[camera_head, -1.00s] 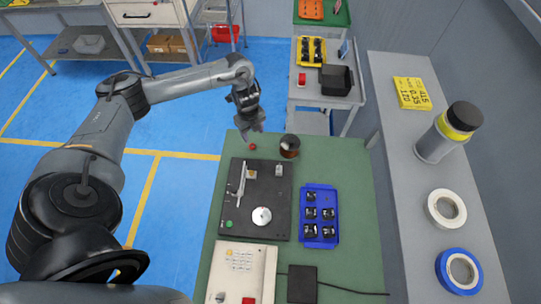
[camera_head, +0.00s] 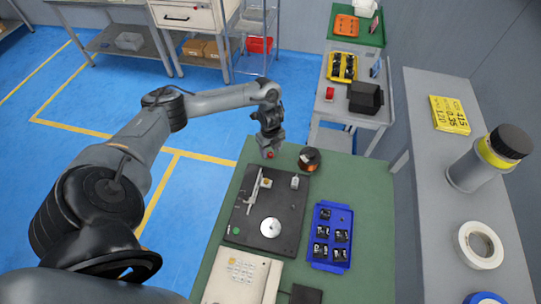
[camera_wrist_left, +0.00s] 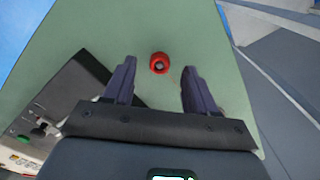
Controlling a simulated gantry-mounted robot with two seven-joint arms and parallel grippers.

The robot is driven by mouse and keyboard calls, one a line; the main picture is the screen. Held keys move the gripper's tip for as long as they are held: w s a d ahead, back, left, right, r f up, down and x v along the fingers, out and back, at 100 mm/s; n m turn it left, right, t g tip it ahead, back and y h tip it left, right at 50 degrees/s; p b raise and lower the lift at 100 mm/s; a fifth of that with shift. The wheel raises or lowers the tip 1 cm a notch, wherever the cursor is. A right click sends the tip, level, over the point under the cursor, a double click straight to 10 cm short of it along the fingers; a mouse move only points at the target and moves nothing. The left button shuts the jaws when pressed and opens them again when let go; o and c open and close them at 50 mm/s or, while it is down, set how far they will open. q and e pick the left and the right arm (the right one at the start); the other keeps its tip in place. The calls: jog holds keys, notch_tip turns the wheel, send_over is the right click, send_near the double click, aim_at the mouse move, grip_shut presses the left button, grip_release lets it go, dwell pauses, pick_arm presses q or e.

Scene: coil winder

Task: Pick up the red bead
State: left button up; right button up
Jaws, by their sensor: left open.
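In the left wrist view the red bead (camera_wrist_left: 159,63) shows as a small ring with a hole, lying on the green surface. My left gripper (camera_wrist_left: 157,75) is open there, its two dark fingers on either side of the bead's position with gaps to both. The bead sits slightly beyond the fingertips in that picture. I cannot tell the remaining height above it. My right gripper is not in view.
A grey shelf (camera_head: 425,170) runs along the right.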

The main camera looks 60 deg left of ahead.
pick_arm(q)
jog(key=shift+f, duration=0.85)
grip_shut()
jog(key=shift+r, duration=0.1)
